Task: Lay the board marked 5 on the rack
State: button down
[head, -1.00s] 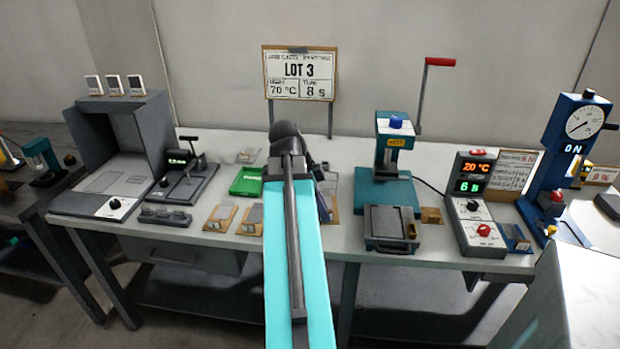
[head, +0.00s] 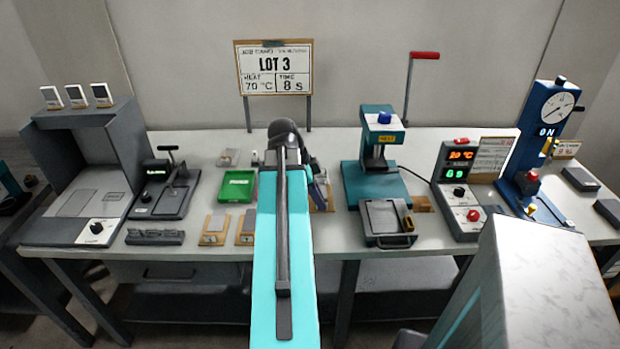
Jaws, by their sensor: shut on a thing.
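My gripper (head: 313,176) is over the middle of the bench, mostly hidden behind my turquoise arm. Its dark wrist and a narrow grey-blue piece (head: 319,192) show at the arm's right side. It is shut on what looks like a thin board. No mark can be read on it. The wire rack (head: 329,194) shows only as a sliver right of the arm, with a tan edge by it. I cannot tell whether the held piece touches the rack. Two tan holders with grey plates, one at the left (head: 214,229) and one beside the arm (head: 246,228), lie on the bench.
A green tray (head: 237,186) stands left of my arm. A teal press (head: 377,165) with a red-handled lever and a dark lidded tray (head: 388,222) stand to the right, beside a control box (head: 460,190). A LOT 3 card (head: 274,68) reads 70 °C, 8 s.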

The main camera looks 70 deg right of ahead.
jog(key=shift+s+d+r+p, duration=0.1)
jog(key=shift+s+p, duration=0.1)
jog(key=shift+s, duration=0.35)
jog(key=shift+s+d+r+p, duration=0.1)
jog(key=shift+s+p, duration=0.05)
jog(key=shift+s, duration=0.4)
jog(key=shift+w+d+f+p, duration=0.25)
jog(key=shift+w+d+p, duration=0.45)
jog(key=shift+w+d, duration=1.15)
jog(key=shift+w+d+f+p, duration=0.25)
jog(key=shift+w+d+p, duration=0.5)
jog(key=shift+w+d, duration=1.15)
jog(key=shift+w+d+f+p, duration=0.25)
jog(key=shift+w+d+p, duration=0.65)
jog(key=shift+d, duration=1.7)
jog(key=shift+w, duration=0.15)
jog(key=shift+f+p, duration=0.55)
jog(key=shift+f, duration=1.25)
jog(key=shift+f, duration=0.1)
